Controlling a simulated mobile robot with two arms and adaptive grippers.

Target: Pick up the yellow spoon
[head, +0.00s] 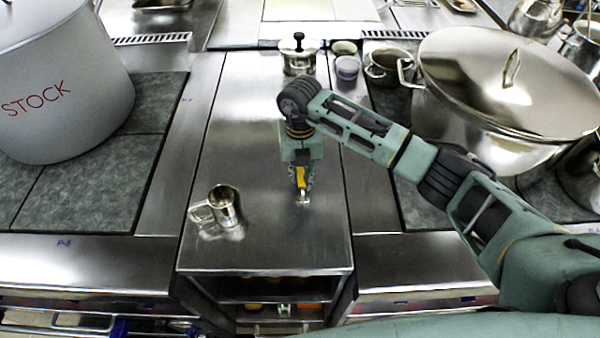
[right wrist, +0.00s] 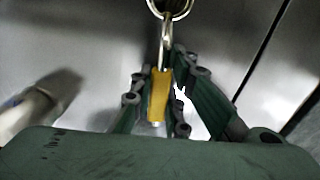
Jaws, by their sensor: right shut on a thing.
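The yellow spoon (head: 301,176) is in my right gripper (head: 301,184), above the steel counter in the middle of the head view. In the right wrist view the spoon's yellow handle (right wrist: 158,95) lies between the fingers of my right gripper (right wrist: 160,105), which is shut on it. The spoon's metal shaft runs up to a round end at the top edge of that view. I cannot tell whether the spoon touches the counter. My left gripper is not in view.
A steel mug (head: 224,206) stands left of my right gripper on the steel counter (head: 255,130). A small lidded pot (head: 299,60) stands at the back. A large grey STOCK pot (head: 60,90) is at left; a big lidded steel pot (head: 500,85) is at right.

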